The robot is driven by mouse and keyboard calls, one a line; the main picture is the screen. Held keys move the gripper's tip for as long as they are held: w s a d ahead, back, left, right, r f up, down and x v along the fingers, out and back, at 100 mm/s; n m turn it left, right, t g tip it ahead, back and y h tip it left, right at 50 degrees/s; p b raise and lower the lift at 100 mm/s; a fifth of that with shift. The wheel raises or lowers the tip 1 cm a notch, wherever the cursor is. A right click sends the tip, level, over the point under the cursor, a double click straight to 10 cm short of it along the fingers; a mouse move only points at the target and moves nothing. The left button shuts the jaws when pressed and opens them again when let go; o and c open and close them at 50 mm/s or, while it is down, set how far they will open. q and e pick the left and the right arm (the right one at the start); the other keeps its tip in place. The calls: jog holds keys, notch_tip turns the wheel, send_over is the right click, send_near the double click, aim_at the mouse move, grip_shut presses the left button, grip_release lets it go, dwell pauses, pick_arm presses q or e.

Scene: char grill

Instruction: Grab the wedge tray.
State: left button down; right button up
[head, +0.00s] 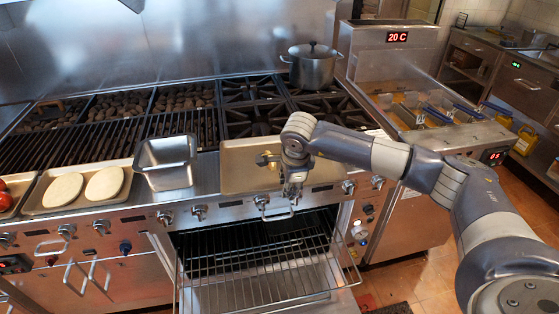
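No tray with clearly visible wedges shows, so I cannot tell which thing is the wedge tray. An empty-looking deep steel pan (167,177) stands on the front ledge of the range. To its right is a flat tan board or tray (236,165), partly covered by my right arm. My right gripper (292,192) points down in front of the range's front edge, above the open oven and apart from the steel pan. Its fingers are small and I cannot tell whether they are open. My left gripper is not in view.
The oven is open below, with a wire rack (250,262) sticking out. A tray with two flatbreads (66,190) sits at the left. A lidded pot (311,66) stands on the back burners. A fryer (440,112) with baskets is at the right.

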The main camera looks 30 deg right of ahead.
jog(key=shift+w+f, duration=0.1)
jog(key=shift+f, duration=0.1)
grip_shut()
jog(key=shift+r, duration=0.15)
jog(key=shift+r, duration=0.1)
